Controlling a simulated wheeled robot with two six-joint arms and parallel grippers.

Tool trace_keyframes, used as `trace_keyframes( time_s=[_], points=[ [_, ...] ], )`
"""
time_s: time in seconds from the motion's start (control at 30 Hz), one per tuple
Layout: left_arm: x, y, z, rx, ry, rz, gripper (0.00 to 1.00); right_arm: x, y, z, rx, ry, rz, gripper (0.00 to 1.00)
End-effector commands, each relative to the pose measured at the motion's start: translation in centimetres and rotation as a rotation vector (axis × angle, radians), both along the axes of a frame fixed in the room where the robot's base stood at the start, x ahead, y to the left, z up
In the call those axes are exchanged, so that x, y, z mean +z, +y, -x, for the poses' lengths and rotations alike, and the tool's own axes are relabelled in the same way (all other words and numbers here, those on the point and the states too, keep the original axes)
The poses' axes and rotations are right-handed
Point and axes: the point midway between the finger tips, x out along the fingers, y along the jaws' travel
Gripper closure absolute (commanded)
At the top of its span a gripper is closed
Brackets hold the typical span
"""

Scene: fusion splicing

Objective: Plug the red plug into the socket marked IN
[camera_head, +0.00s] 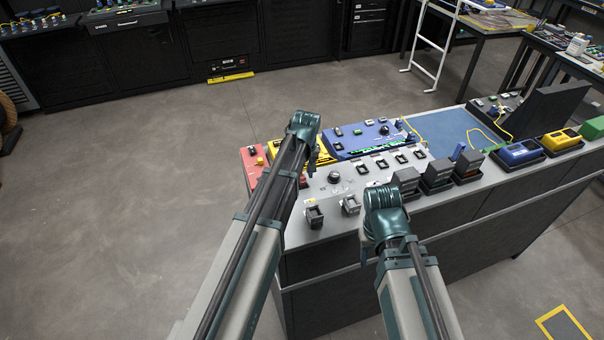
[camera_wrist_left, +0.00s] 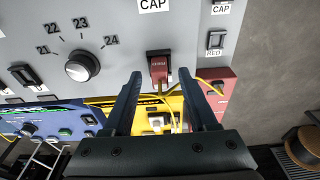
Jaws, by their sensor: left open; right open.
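The red plug (camera_wrist_left: 158,68) sits at a slot under a CAP label on the grey panel in the left wrist view, with a yellow cord running from it. My left gripper (camera_wrist_left: 160,77) is open, its two fingers on either side of the plug with gaps showing. In the head view my left gripper (camera_head: 312,160) hangs over the left end of the console, partly hidden by its own arm. My right gripper (camera_head: 366,252) is open at the console's front edge, its fingers hard to make out. I cannot read any IN mark.
A dial (camera_wrist_left: 82,66) numbered 21 to 24 and a socket labelled RED (camera_wrist_left: 215,40) are on the panel. A red box (camera_wrist_left: 218,92) and a yellow unit lie beyond the plug. A blue unit (camera_head: 368,138) and several dark blocks stand along the console (camera_head: 330,228).

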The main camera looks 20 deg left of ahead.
Motion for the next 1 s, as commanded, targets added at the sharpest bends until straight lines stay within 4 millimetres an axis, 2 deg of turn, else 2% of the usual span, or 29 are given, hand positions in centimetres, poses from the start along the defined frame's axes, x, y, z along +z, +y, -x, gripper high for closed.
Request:
trace_keyframes(
  time_s=[0.03, 0.7, 0.83, 1.0],
  points=[
    [0.9, -0.1, 0.1, 0.0, 0.0, 0.0, 0.41, 0.9, 0.0, 0.0, 0.0, 0.0, 0.0, 0.5],
    [10.7, -0.9, 1.3, 0.0, 0.0, 0.0, 0.41, 10.7, 0.0, 0.0, 0.002, 0.0, 0.0, 0.5],
    [12.1, -1.0, 1.5, 0.0, 0.0, 0.0, 0.41, 12.1, 0.0, 0.0, -0.001, 0.0, -0.001, 0.5],
    [12.8, -1.1, 1.6, 0.0, 0.0, 0.0, 0.41, 12.8, 0.0, 0.0, -0.004, 0.0, -0.001, 0.5]
  ],
)
